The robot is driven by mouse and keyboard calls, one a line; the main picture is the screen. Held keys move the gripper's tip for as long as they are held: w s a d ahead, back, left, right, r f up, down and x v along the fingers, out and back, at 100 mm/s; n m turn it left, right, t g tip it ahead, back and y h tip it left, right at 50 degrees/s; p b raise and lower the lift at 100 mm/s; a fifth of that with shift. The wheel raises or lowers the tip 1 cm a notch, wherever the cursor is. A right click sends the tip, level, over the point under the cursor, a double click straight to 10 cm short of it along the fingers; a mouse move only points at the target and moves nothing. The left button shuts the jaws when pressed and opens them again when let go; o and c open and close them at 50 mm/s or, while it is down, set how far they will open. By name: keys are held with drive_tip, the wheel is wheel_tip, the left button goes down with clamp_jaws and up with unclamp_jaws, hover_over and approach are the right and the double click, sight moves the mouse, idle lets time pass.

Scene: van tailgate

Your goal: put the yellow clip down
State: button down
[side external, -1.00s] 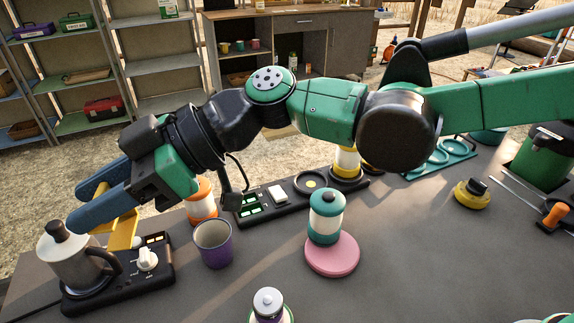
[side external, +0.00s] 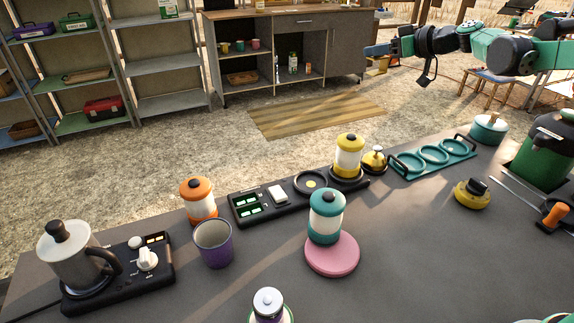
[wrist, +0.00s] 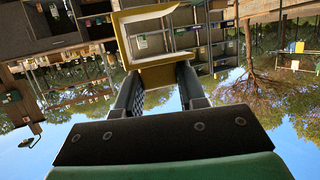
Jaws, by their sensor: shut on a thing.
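My gripper (side external: 376,50) is at the top right of the side external view, well beyond the far edge of the table and in front of the wooden cabinet. In the wrist view its two dark fingers (wrist: 160,70) are shut on the yellow clip (wrist: 153,61). The clip looks like an open, roughly rectangular yellow frame, with shelves seen through it. In the side external view the clip (side external: 378,67) is a small yellow patch just below the blue fingers. No surface touches the clip in the wrist view.
The grey table holds a moka pot (side external: 75,258) on a hob, a purple cup (side external: 213,244), a teal lantern (side external: 326,216) on a pink disc (side external: 332,255), and a teal tray (side external: 434,156). Bare table lies right of the pink disc. A striped mat (side external: 315,115) lies on the ground.

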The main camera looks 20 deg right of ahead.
drive_tip(key=s+d+m+h, duration=0.3)
drive_tip(key=s+d+h, duration=0.1)
drive_tip(key=d, duration=0.8)
drive_tip(key=s+d+m+h, duration=0.3)
drive_tip(key=s+d, duration=0.2)
drive_tip(key=d, duration=0.7)
drive_tip(key=shift+t, duration=0.4)
wheel_tip(320, 180, down, 15)
drive_tip(key=shift+w+f, duration=0.1)
drive_tip(key=shift+w, duration=0.05)
drive_tip(key=shift+a+f, duration=0.1)
drive_tip(key=shift+f, duration=2.15)
drive_tip(key=shift+f, duration=0.15)
drive_tip(key=c, duration=0.5)
unclamp_jaws()
